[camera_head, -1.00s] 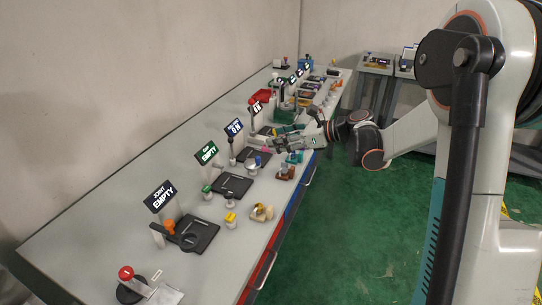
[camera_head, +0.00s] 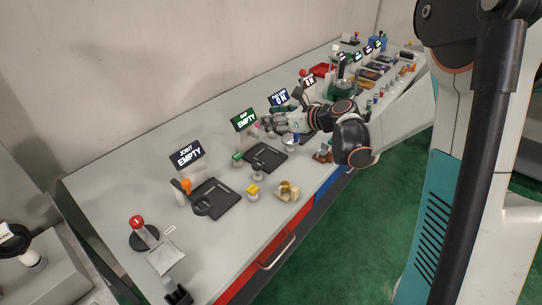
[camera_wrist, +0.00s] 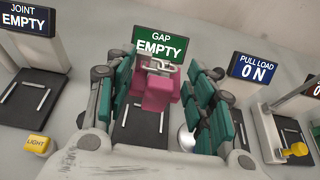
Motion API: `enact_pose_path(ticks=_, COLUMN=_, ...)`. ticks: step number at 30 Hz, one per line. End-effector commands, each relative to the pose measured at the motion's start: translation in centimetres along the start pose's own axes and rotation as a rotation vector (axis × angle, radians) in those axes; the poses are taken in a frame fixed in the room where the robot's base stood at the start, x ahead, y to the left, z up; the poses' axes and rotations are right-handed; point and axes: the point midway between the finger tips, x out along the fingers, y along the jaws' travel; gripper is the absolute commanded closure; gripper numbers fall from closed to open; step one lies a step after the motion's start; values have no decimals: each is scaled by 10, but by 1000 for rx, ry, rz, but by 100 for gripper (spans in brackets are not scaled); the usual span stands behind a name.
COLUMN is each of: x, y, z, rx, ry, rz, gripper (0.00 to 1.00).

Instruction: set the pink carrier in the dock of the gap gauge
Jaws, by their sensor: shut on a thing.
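The pink carrier (camera_wrist: 158,90) is held between the teal pads of my gripper (camera_wrist: 165,95) in the wrist view, with a metal piece on its top. The gap gauge shows as a green sign reading GAP EMPTY (camera_wrist: 160,48) and a black dock plate (camera_wrist: 138,130) with pale lines. The carrier appears in front of the sign and over the far part of the plate; its height above it is unclear. In the head view my gripper (camera_head: 268,124) is beside the gap sign (camera_head: 245,118), behind the black plate (camera_head: 266,158); the carrier is mostly hidden there.
The joint gauge (camera_head: 212,198) stands left, with a yellow block (camera_head: 253,191) and a tan fixture (camera_head: 287,191) near the front edge. The pull load sign (camera_wrist: 254,68) is right of the gap gauge. A red-knobbed post (camera_head: 137,222) stands at the near left.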

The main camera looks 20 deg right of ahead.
Motion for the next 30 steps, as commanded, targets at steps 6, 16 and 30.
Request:
enact_pose_path(ticks=6, x=22, y=0, z=-52, rx=0, ry=0, rz=0, gripper=78)
enact_pose_path(ticks=16, x=35, y=0, z=-83, rx=0, ry=0, rz=1, gripper=78)
enact_pose_path(ticks=30, x=50, y=0, z=-121, rx=0, ry=0, rz=1, gripper=78)
